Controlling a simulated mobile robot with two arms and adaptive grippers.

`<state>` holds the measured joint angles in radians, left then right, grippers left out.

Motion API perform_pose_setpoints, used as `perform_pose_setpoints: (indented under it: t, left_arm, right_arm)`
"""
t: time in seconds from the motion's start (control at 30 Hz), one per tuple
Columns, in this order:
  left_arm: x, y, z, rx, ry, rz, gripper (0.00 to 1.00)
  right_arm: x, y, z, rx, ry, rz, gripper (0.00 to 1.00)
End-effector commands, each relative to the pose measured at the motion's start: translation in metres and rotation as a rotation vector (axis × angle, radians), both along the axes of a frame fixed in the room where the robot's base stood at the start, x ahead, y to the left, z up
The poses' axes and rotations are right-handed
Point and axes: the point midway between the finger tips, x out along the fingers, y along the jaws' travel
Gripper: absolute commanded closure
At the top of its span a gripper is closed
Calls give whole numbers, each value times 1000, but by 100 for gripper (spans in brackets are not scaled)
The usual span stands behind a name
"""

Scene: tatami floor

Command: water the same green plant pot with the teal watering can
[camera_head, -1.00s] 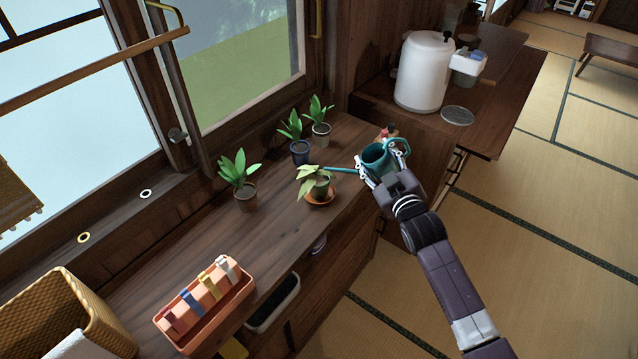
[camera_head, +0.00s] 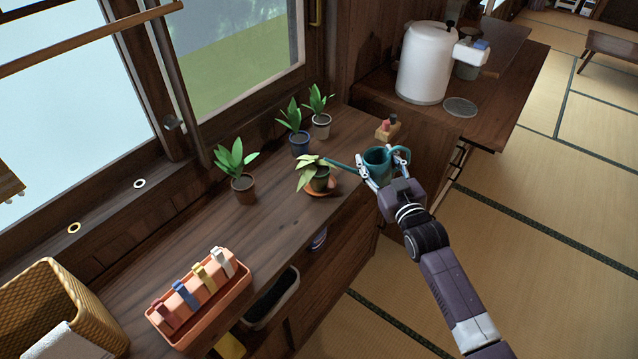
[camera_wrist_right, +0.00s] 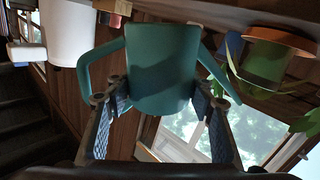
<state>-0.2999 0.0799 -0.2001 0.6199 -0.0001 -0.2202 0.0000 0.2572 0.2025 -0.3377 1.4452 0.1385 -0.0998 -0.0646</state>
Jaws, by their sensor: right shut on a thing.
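The teal watering can (camera_head: 378,168) is held by my right gripper (camera_head: 380,172), just off the right edge of the wooden counter. My right gripper is shut on the can's body, one finger on each side; the wrist view shows the can (camera_wrist_right: 162,65) between the fingers. Its handle is on the right in the head view and its spout points left, the tip by the drooping leaves of the green plant pot (camera_head: 320,182). That pot stands on an orange saucer (camera_head: 322,194). No water is visible. My left gripper is out of view.
Potted plants in a brown pot (camera_head: 244,189), a blue pot (camera_head: 299,143) and a pale pot (camera_head: 322,127) stand nearby. A clip-filled orange planter (camera_head: 203,318) and a wicker basket (camera_head: 50,285) are at front left. A white tank (camera_head: 425,65) stands at the back right.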

Motion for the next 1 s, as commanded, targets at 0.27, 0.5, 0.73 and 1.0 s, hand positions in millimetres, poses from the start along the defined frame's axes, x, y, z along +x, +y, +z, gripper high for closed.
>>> perform_pose_setpoints:
  t: [0.27, 0.5, 0.73, 1.0]
  left_arm:
    - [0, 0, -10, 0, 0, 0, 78]
    - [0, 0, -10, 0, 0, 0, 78]
    - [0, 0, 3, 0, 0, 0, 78]
    - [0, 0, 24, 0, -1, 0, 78]
  right_arm:
    - [0, 1, -6, 75, 1, 0, 83]
    - [0, 1, -6, 74, 0, 0, 83]
    - [1, -5, 8, 71, -1, 0, 83]
    - [2, -20, 31, 70, 0, 0, 83]
